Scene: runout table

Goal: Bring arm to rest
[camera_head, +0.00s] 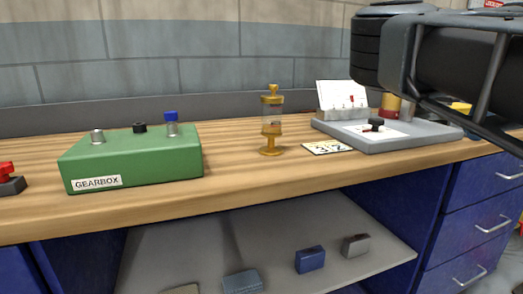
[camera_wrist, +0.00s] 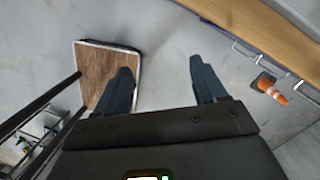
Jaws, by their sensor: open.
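My gripper shows in the wrist view (camera_wrist: 160,82), its two dark fingers spread apart with nothing between them. Beyond the fingers is the grey floor. My arm fills the upper right of the head view, above the right end of the bench; the fingertips do not show there. The wooden workbench (camera_head: 240,193) runs across the head view, and part of its edge shows at the upper right of the wrist view.
On the bench stand a green gearbox (camera_head: 132,163), a brass and glass oiler (camera_head: 272,118) and a grey tray (camera_head: 390,142). A printed card (camera_head: 327,147) lies beside the tray. An orange cone (camera_wrist: 272,90) and a wooden-topped board (camera_wrist: 98,72) are on the floor side.

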